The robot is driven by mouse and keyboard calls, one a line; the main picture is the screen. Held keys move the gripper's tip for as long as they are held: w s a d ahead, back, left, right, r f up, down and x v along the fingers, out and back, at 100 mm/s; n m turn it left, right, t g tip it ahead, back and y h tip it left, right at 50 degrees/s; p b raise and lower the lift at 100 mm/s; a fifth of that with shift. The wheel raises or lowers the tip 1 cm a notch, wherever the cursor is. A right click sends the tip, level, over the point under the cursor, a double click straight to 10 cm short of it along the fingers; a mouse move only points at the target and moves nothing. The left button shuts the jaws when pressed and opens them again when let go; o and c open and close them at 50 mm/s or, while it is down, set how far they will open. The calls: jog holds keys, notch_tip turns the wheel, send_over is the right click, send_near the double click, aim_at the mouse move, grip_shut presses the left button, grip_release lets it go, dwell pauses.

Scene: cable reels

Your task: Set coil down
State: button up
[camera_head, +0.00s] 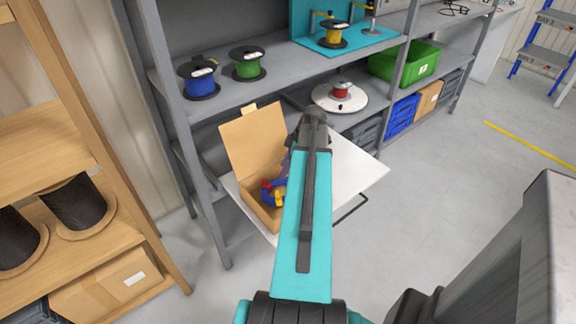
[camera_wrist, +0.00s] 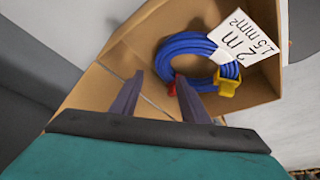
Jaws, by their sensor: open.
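A blue cable coil (camera_wrist: 197,44) lies in an open cardboard box (camera_wrist: 112,84). It has a yellow clip, a red end and a white paper tag reading "2 m 1.5 mm²". My gripper (camera_wrist: 158,88) is open just above the box, its two dark fingers apart and pointing at the coil's near side. The right fingertip overlaps the coil in the wrist view, so I cannot tell whether they touch. In the head view the box (camera_head: 251,146) stands on a white table (camera_head: 362,172), and the coil (camera_head: 266,192) shows partly inside it. My arm hides my fingers there.
A grey shelf behind holds blue (camera_head: 200,77), green (camera_head: 248,64) and yellow (camera_head: 334,35) cable reels. A red reel (camera_head: 340,90) sits on a white round disc. A green crate (camera_head: 404,62) stands to the right. The table's right side is clear.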

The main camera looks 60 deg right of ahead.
jog(key=b+v, duration=0.1)
jog(key=v, duration=1.1)
jog(key=shift+r, duration=0.1)
dwell(0.5)
jog(key=shift+w, duration=0.15)
